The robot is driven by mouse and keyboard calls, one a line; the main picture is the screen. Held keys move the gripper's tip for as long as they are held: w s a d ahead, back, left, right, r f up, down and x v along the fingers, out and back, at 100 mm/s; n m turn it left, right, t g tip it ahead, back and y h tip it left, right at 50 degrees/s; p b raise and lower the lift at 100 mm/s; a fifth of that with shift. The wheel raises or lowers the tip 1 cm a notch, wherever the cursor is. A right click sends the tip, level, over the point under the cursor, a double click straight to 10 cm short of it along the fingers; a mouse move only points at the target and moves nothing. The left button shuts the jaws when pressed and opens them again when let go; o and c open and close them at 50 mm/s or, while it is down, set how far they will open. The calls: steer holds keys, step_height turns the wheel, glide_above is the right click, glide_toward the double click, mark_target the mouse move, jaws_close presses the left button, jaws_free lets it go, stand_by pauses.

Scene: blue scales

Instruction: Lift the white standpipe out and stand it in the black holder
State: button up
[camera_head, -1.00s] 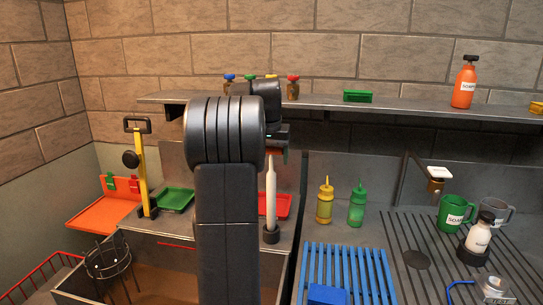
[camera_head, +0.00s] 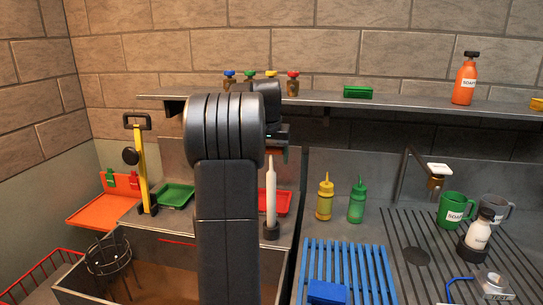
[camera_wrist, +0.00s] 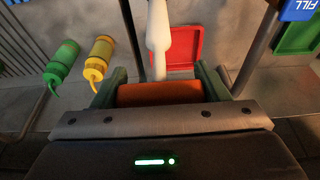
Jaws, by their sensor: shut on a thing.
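The white standpipe (camera_head: 271,192) is upright in the head view, its lower end at the black holder (camera_head: 271,232) on the ledge behind the sink. It appears to be inside the holder, but its foot is hidden. In the wrist view its white tapered shaft (camera_wrist: 158,28) runs toward my gripper (camera_wrist: 160,88). The green fingers are shut on an orange cross-grip (camera_wrist: 158,94) that meets the shaft's narrow end. In the head view my gripper (camera_head: 277,152) is at the standpipe's top, partly hidden by my arm.
A red tray (camera_head: 283,202) lies just behind the standpipe. A green tray (camera_head: 174,197) and yellow stand (camera_head: 142,175) are left. Yellow (camera_head: 325,200) and green (camera_head: 357,203) bottles stand right. The shelf (camera_head: 400,101) runs above; the sink (camera_head: 150,275) is in front.

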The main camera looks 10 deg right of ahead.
mark_target(272, 168)
steer(key=shift+f+b, duration=0.8)
steer(key=shift+f, duration=0.95)
steer(key=o, duration=1.7)
steer(key=v, duration=1.3)
steer(key=shift+s+r+p, duration=0.2)
steer(key=shift+r+p, duration=0.2)
steer(key=x, duration=1.3)
steer(key=shift+w+f+b, duration=0.15)
steer(key=shift+f+b, duration=0.15)
steer(key=shift+b, duration=0.05)
steer(key=shift+w+r, duration=0.1)
steer(key=shift+r, duration=0.1)
